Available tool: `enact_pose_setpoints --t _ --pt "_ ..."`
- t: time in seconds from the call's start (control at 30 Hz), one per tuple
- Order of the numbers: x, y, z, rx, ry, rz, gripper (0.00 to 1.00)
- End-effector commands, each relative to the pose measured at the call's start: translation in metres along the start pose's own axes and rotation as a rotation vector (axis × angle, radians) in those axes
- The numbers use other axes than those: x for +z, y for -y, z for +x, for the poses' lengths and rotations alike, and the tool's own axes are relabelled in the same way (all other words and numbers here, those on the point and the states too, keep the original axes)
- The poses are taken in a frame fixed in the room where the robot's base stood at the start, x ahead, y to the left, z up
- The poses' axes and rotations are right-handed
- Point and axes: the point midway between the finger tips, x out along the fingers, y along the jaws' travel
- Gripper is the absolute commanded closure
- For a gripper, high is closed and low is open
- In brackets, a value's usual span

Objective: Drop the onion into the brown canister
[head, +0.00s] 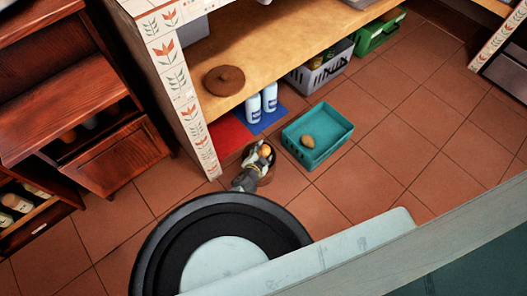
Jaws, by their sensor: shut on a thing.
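My gripper (263,152) is low near the floor, beside the shelf's tiled end post. It is shut on a small orange-yellow onion (265,151).
A teal crate (333,123) with a brown potato-like item (307,141) stands just right. A brown round lid (224,80) lies on the wooden shelf (290,40). White bottles (269,97), a grey basket (318,74) and a green crate (379,32) stand below it. Floor further right is clear.

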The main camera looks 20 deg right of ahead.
Motion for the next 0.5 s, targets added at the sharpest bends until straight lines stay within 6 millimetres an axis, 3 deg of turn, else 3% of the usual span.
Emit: enact_pose_setpoints --t 0.13,0.47,0.5 --pt "0.0131 -0.0107 0.0100 0.000 -0.001 -0.001 0.81" --pt "0.0145 -0.0120 0.0112 0.001 -0.002 -0.001 0.81" --pt "0.0145 -0.0120 0.0112 0.001 -0.002 -0.001 0.48"
